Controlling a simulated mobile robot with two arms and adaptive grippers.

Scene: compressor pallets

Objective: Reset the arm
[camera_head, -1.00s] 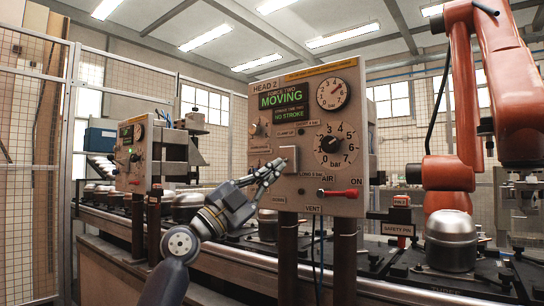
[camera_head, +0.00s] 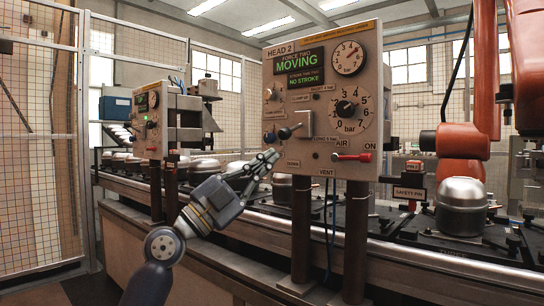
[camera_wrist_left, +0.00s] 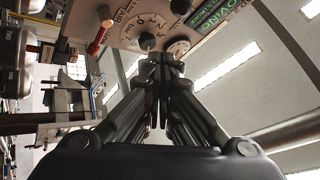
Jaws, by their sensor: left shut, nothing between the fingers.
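My left gripper (camera_head: 262,165) is in front of the lower left part of the HEAD 2 control panel (camera_head: 335,62), just below a small lever on it. Its fingers are together with nothing between them. In the left wrist view the closed fingers (camera_wrist_left: 162,62) point towards the panel face, where round dials and a red lever (camera_wrist_left: 98,38) show. A gap between fingertips and panel cannot be judged surely. The panel's screen reads MOVING and NO STROKE. My right gripper is not in view.
A conveyor line (camera_head: 400,260) runs behind the panel posts, carrying silver compressor shells (camera_head: 461,205). A second panel (camera_head: 148,125) stands further left. An orange robot arm (camera_head: 465,140) is at the right. Mesh fencing (camera_head: 35,130) closes the left side.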

